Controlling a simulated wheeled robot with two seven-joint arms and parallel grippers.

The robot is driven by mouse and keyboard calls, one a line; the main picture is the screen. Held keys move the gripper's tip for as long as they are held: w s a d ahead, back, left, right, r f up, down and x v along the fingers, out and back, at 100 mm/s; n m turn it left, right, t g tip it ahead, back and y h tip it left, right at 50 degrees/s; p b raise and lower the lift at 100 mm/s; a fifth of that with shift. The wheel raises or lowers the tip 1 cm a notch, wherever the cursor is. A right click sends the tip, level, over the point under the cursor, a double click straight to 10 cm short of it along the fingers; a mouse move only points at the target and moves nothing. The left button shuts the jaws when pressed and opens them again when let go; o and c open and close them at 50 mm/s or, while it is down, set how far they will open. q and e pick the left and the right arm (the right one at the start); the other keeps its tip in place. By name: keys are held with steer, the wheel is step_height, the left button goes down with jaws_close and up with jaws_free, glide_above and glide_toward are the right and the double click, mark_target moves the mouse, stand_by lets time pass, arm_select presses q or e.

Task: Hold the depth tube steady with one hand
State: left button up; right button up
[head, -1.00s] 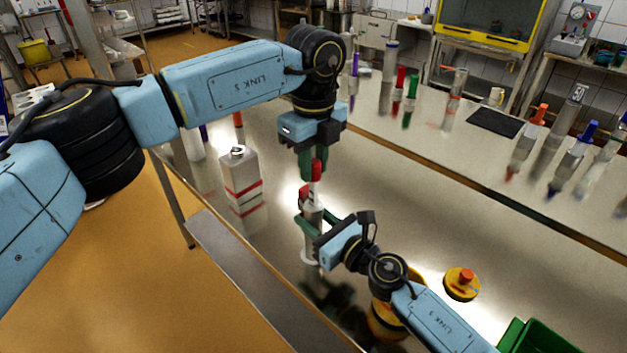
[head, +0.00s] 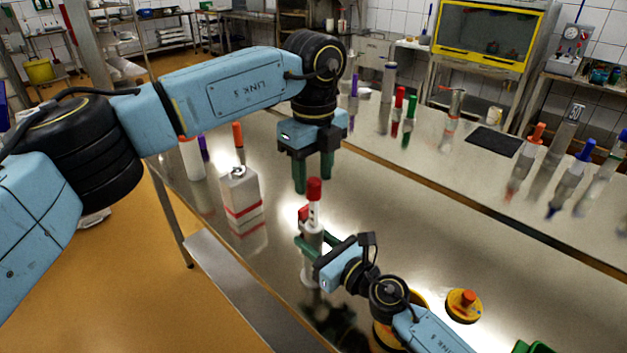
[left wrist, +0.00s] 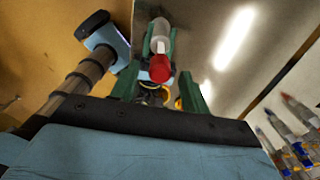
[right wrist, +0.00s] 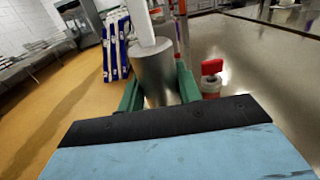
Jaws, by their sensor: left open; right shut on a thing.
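The depth tube (head: 312,262) is a grey cylinder standing upright on the steel table. A white stem with a red cap (head: 314,189) rises from its top. My right gripper (head: 306,243) is shut on the tube. In the right wrist view the metallic tube (right wrist: 155,72) is between the green fingers, with the white stem (right wrist: 144,25) above. My left gripper (head: 313,181) is open and empty, just above the red cap, fingers pointing down. In the left wrist view the red cap (left wrist: 159,68) shows between its spread fingers. The tube's far side is hidden.
A white bottle with a red band (head: 240,192) stands left of the tube. A red-handled fitting (right wrist: 211,72) is close beside it. A yellow disc with an orange knob (head: 464,304) lies at right front. Capped tubes stand on the back bench.

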mark_target(313, 180)
arm_select(q)
step_height(313, 180, up, 10)
stand_by(0.3)
steer(key=shift+f, duration=0.1)
stand_by(0.7)
arm_select(e)
steer(key=o, duration=1.3)
